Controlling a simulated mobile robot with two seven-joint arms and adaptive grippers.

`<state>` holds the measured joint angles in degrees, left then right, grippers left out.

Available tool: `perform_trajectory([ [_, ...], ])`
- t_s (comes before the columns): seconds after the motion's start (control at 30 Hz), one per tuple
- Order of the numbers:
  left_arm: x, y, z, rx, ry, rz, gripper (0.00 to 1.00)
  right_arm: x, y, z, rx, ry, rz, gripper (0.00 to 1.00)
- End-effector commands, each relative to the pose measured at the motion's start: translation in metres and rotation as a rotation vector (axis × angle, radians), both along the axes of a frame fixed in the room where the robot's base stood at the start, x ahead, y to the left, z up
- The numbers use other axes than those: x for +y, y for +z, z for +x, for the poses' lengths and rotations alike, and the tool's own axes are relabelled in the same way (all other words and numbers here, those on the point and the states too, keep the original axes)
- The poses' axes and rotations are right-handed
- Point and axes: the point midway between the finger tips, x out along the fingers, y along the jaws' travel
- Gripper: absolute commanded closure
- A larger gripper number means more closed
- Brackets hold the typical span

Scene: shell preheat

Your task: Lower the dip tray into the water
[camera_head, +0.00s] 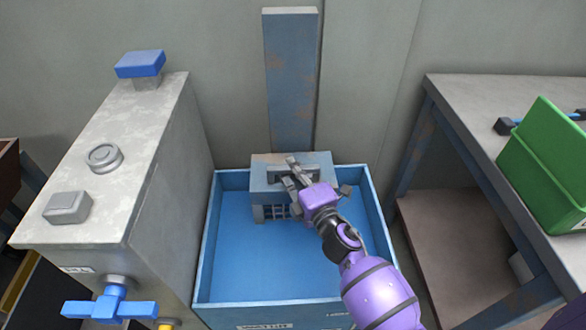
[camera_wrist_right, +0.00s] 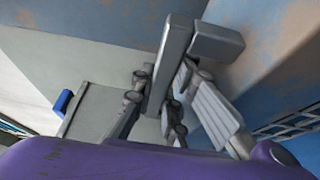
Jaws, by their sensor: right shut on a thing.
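The dip tray (camera_head: 262,177) is a blue-grey metal box with a slotted top and a grid in its lower front. It is at the back of the blue water tank (camera_head: 205,250), in front of an upright post (camera_head: 292,80). My right gripper (camera_head: 296,172) is shut on the dip tray at its top slot and partly hides it. In the right wrist view the gripper's fingers (camera_wrist_right: 180,75) are close together against grey metal. The tank's inside is plain blue; I cannot tell whether the tray's bottom touches water. My left gripper is not in view.
A grey metal cabinet (camera_head: 110,150) with a blue cap (camera_head: 140,64) and a blue valve handle (camera_head: 110,305) stands left of the tank. A workbench (camera_head: 480,120) with a green bin (camera_head: 548,170) stands to the right. The tank's front area is clear.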

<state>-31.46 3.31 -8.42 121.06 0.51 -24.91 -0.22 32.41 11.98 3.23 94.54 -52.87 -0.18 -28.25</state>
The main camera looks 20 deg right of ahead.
Motion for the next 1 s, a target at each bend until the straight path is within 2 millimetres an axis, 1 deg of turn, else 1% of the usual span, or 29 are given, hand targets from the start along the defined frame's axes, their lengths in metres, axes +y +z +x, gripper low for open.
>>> perform_trajectory([
  [0.03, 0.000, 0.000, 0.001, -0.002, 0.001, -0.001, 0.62, 0.001, -0.006, -0.002, 0.012, 0.000, 0.005, 1.00],
  [0.23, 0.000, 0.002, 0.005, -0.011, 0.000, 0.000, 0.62, 0.001, -0.008, -0.003, 0.015, 0.000, 0.004, 1.00],
  [0.27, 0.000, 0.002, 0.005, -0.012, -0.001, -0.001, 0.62, 0.001, -0.008, -0.003, 0.015, 0.000, 0.004, 0.86],
  [0.4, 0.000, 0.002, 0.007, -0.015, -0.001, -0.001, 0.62, 0.001, -0.008, -0.003, 0.014, 0.000, 0.003, 0.67],
  [0.77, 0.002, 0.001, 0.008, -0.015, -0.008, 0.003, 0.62, 0.000, -0.005, -0.003, 0.010, -0.001, 0.001, 0.67],
  [0.87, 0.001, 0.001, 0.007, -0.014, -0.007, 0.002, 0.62, -0.001, -0.006, -0.011, 0.010, -0.001, 0.001, 0.67],
  [0.97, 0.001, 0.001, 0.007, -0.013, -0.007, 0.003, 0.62, -0.003, -0.006, -0.027, 0.011, -0.001, 0.001, 0.67],
  [1.0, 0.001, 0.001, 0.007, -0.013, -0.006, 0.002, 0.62, -0.004, -0.006, -0.036, 0.012, -0.001, 0.001, 0.67],
])
